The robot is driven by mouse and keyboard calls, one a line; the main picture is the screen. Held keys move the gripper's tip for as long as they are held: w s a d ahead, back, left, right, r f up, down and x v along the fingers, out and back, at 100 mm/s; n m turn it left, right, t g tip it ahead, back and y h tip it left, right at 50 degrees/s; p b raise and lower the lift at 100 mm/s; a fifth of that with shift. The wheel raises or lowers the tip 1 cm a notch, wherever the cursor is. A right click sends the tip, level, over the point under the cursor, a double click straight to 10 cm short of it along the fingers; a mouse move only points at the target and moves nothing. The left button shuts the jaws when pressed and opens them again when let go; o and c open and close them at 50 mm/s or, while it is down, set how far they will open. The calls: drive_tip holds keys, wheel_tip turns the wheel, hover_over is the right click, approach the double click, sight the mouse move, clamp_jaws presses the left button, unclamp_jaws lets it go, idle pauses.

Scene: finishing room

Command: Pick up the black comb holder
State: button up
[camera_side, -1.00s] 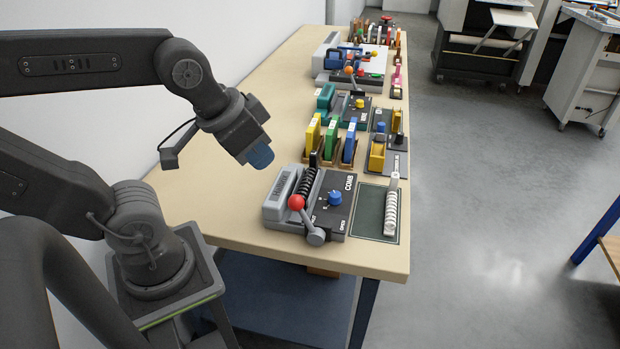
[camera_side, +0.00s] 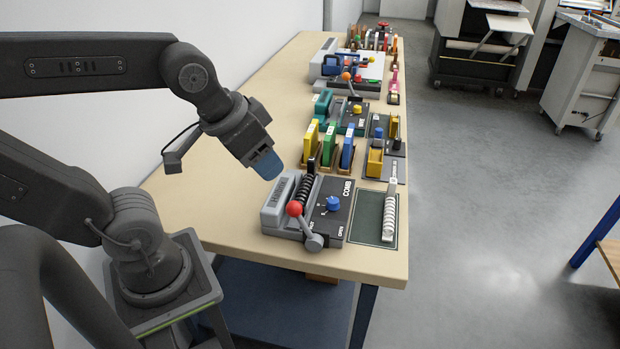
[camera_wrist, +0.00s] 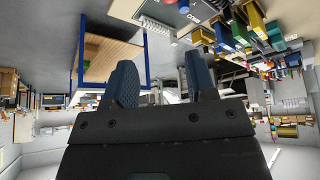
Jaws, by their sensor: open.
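A black ribbed comb (camera_side: 305,188) with a black upright tab (camera_side: 312,164) at its far end lies along the grey binding machine marked COMB (camera_side: 348,188); I take this as the black comb holder. My gripper (camera_side: 269,167) hangs above the bench, up and left of the machine, apart from it and empty. Its two blue fingers show spread apart in the wrist view (camera_wrist: 161,82). In that view part of the machine (camera_wrist: 185,8) shows at the top edge; I cannot make out the black comb there.
A red-knobbed lever (camera_side: 295,209) and a blue knob (camera_side: 333,203) stand up from the machine. A white comb (camera_side: 389,216) lies in a dark tray to its right. Yellow, green and blue upright holders (camera_side: 347,150) stand behind. The bench's left strip (camera_side: 205,185) is clear.

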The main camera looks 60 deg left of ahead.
drive_tip(key=w+a+f+n+g+y, duration=0.1)
drive_tip(key=w+a+n, duration=0.35)
drive_tip(key=w, duration=0.35)
drive_tip(key=n+g+y, duration=0.1)
drive_tip(key=n+y, duration=0.1)
drive_tip(key=n, duration=0.2)
approach(310, 161)
drive_tip(key=x, duration=0.6)
drive_tip(key=shift+w+f, duration=0.2)
drive_tip(key=shift+w, duration=0.25)
drive_tip(key=shift+s+x, duration=0.2)
drive_tip(key=shift+x, duration=1.3)
drive_tip(key=shift+s+x, duration=0.2)
drive_tip(key=shift+x, duration=1.25)
drive_tip(key=shift+f, duration=0.15)
clamp_jaws()
